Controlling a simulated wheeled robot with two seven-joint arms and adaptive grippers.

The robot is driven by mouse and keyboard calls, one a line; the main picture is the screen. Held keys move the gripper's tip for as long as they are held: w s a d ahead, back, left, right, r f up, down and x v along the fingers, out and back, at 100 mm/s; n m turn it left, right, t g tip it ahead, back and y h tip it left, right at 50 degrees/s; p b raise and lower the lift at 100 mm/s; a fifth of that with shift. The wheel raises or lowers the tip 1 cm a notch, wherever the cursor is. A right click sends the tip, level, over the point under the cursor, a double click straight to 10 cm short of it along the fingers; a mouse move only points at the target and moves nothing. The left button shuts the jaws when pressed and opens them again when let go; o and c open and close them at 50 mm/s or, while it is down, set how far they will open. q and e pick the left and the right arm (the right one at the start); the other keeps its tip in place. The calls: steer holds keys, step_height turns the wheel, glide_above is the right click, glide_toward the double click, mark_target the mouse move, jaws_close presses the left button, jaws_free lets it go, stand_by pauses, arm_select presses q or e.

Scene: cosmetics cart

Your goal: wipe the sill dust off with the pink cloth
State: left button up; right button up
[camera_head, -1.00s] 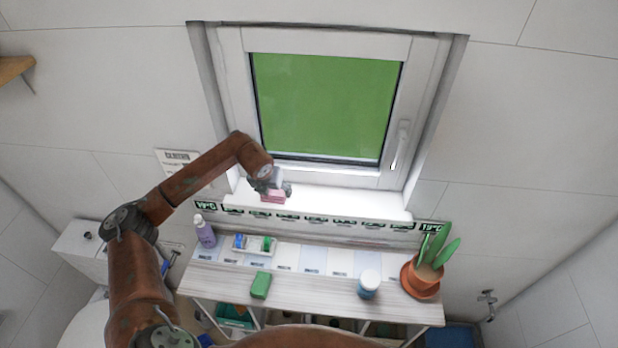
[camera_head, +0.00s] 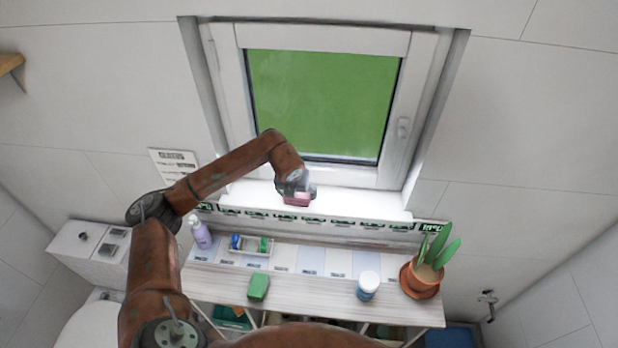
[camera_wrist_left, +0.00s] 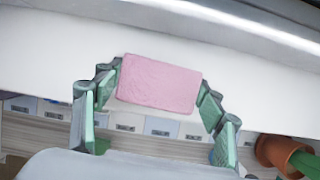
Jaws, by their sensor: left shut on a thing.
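My left gripper (camera_head: 295,192) is over the window sill, left of its middle, shut on the pink cloth. The pink cloth (camera_head: 296,200) is a folded block at the fingertips, over the sill's front part. In the left wrist view the cloth (camera_wrist_left: 158,84) sits between the two green-padded fingers of the gripper (camera_wrist_left: 158,95). The white sill (camera_head: 350,206) runs under the window; in the left wrist view it (camera_wrist_left: 250,95) lies behind the cloth. I cannot make out dust on it. Whether the cloth touches the sill is unclear. My right gripper is not in view.
Below the sill is a cart top (camera_head: 315,288) with a purple bottle (camera_head: 202,236), a small tray (camera_head: 249,252), a green block (camera_head: 258,287), a white-lidded jar (camera_head: 368,285) and a potted plant (camera_head: 420,277). The sill's right half is clear. The window handle (camera_head: 402,128) juts out at right.

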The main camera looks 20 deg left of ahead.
arm_select(q)
steer(key=d, duration=0.3)
steer(key=shift+w+f, duration=0.1)
steer(key=shift+w, duration=0.3)
step_height(320, 180, up, 6)
steer(key=shift+w+r+p, duration=0.1)
steer(key=shift+r+p, duration=0.05)
steer(key=shift+p, duration=0.65)
steer(key=shift+r, duration=0.95)
